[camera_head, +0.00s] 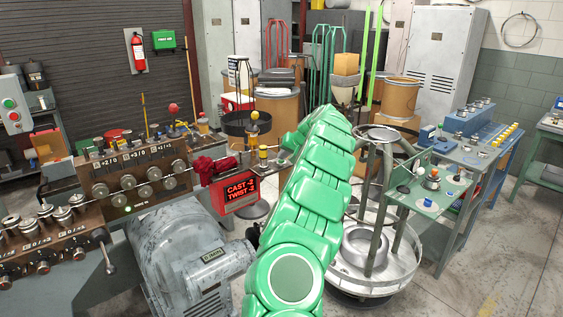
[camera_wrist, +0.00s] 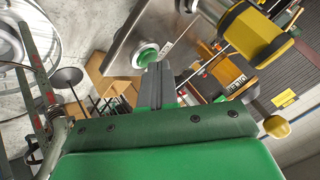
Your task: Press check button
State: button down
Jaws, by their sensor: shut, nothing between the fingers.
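A green round button (camera_wrist: 146,57) with a pale ring sits on a grey metal plate (camera_wrist: 130,35) in the wrist view; I take it for the check button. My gripper (camera_wrist: 159,68) is shut and empty, its grey fingertips right beside the button's lower right edge. I cannot tell whether they touch it. In the head view my green arm covers the middle; the fingertips and the button do not show clearly there.
A yellow and black cylinder (camera_wrist: 256,32) stands close right of my fingers, with a yellow knob (camera_wrist: 277,127) lower right. In the head view a red-lit display (camera_head: 240,190) reads CAST and TWIST, left of my arm. A round wire stand (camera_head: 368,245) is on the right.

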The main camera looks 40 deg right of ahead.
aim_at(283, 161)
jog(key=shift+r, duration=0.65)
jog(key=shift+r, duration=2.5)
